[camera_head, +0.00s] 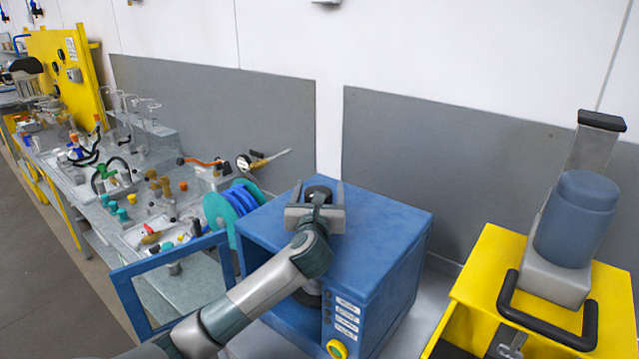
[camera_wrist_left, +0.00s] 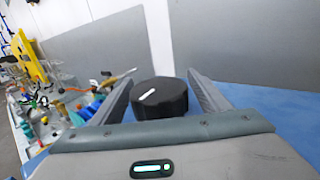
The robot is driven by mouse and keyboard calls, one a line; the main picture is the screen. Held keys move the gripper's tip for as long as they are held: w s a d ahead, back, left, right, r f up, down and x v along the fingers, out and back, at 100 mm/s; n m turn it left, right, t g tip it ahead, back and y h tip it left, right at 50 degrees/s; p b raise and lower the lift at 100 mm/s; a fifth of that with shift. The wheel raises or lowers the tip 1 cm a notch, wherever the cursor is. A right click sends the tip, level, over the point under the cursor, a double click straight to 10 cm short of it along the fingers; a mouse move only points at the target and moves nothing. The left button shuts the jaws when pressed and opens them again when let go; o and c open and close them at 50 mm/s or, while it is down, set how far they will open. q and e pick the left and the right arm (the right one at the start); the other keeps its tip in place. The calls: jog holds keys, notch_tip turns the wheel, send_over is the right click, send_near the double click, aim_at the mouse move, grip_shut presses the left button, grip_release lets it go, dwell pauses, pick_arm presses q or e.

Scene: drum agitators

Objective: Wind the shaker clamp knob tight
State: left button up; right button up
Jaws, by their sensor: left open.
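The clamp knob (camera_head: 318,192) is a black round knob on top of the blue shaker box (camera_head: 395,222). In the left wrist view the knob (camera_wrist_left: 160,97) is a dark cylinder with a white line on its top face. My left gripper (camera_head: 315,190) is open over the box top, with one finger on each side of the knob. In the wrist view a gap shows between the knob and the right finger; whether the left finger touches it I cannot tell. My right gripper is not in view.
A blue framed door (camera_head: 172,280) stands open at the box's left. A teal reel (camera_head: 235,208) and a bench (camera_head: 140,215) with several small fittings lie to the left. A yellow machine (camera_head: 500,265) with a blue-grey cylinder (camera_head: 577,220) stands at the right. Grey panels back the box.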

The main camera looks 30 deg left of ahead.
pick_arm(q)
jog(key=shift+w+a, duration=0.3)
jog(key=shift+w, duration=0.2)
jog(key=shift+c, duration=0.4)
jog(key=c, duration=1)
jog(key=shift+d+m+h, duration=0.1)
jog(key=shift+m+h, duration=0.2)
jog(key=shift+h, duration=0.2)
